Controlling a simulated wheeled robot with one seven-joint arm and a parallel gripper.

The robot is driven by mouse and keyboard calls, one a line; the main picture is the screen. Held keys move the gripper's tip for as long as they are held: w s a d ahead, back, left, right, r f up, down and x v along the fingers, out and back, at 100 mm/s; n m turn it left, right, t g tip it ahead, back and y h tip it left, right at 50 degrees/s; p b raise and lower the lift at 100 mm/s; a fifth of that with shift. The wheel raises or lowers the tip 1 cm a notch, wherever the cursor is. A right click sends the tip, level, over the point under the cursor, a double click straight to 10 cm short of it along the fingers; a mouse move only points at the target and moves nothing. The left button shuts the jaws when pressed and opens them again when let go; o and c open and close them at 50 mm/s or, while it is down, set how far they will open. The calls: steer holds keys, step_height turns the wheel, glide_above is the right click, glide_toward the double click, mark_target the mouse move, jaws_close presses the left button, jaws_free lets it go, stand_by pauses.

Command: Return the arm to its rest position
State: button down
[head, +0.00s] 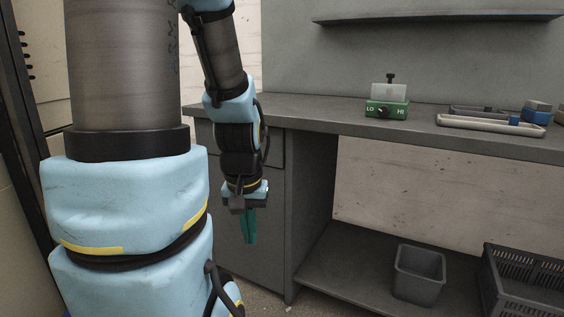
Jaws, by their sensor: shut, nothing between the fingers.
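My arm is in view, light blue and grey, with its lower end hanging down in front of the workbench's drawer cabinet. My gripper (250,238) points downward with teal fingers. The fingers are together and hold nothing that I can see. It hangs below the level of the bench top, left of the open space under the bench. It looks apart from the cabinet, though the exact gap cannot be told.
The grey workbench (310,112) carries a green box with a LO/HI knob (386,109) and a beige tray (470,123) with blue items. A shelf (440,18) is above. A grey bin (418,274) and a black crate (530,285) stand below.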

step_height(320, 180, up, 25)
steer(key=p, duration=2.4)
steer(key=shift+r, duration=0.2)
steer(key=c, duration=1.5)
jaws_free()
